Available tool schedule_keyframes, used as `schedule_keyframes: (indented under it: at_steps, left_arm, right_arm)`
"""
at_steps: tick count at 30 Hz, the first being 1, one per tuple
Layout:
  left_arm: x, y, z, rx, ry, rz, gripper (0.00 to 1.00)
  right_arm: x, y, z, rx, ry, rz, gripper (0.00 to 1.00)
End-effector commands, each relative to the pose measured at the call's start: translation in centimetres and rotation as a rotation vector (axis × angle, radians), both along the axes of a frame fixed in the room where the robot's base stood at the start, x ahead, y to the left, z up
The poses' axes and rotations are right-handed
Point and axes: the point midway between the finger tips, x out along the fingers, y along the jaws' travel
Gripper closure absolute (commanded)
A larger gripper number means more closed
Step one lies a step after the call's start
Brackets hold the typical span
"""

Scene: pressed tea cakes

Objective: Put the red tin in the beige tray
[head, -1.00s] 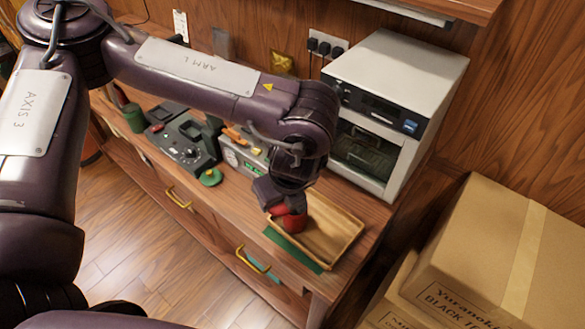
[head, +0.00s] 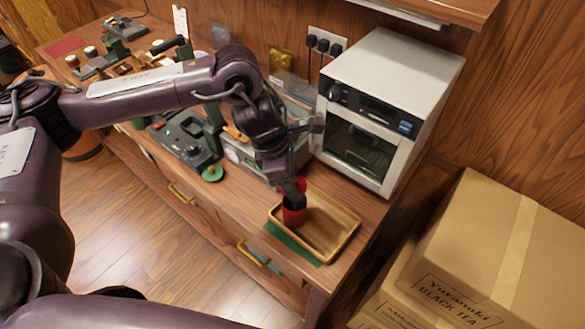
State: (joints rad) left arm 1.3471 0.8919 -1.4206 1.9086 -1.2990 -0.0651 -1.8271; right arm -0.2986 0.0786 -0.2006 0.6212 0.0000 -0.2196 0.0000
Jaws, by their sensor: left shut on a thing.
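The red tin (head: 293,216) is at the left end of the beige tray (head: 341,242). My left gripper (head: 293,195) points down from above and is shut on the tin. The fingers hide the tin's upper part. The tin is over or inside the tray's left side; I cannot tell whether its base touches the tray floor. The rest of the tray is empty. My right gripper is not in view.
A green mat (head: 292,243) lies partly under the tray, near the counter's front edge. A white oven (head: 385,110) stands behind the tray. A scale-like device (head: 185,142) and a green disc (head: 212,173) are to the left. Cardboard boxes (head: 500,260) stand at right.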

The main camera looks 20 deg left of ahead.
Motion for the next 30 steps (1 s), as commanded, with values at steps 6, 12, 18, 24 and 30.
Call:
schedule_keyframes:
  at_steps: [6,12,18,24,30]
  left_arm:
    - [0.7,-0.1,0.4,-0.001,0.0,-0.338,0.67]
    - [0.8,0.0,0.4,0.001,-0.001,-0.463,0.67]
    - [0.8,0.1,-0.4,0.002,-0.001,-0.472,0.67]
    - [0.8,0.1,-1.9,0.003,-0.001,-0.471,0.67]
    - [0.8,0.1,-3.9,0.003,-0.002,-0.471,0.67]
  right_arm:
    - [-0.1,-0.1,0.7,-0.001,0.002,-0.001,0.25]
    - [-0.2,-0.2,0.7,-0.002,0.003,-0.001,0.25]
    - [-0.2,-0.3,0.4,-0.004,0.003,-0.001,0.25]
    - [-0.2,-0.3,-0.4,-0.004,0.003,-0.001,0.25]
    - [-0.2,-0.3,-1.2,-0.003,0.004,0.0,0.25]
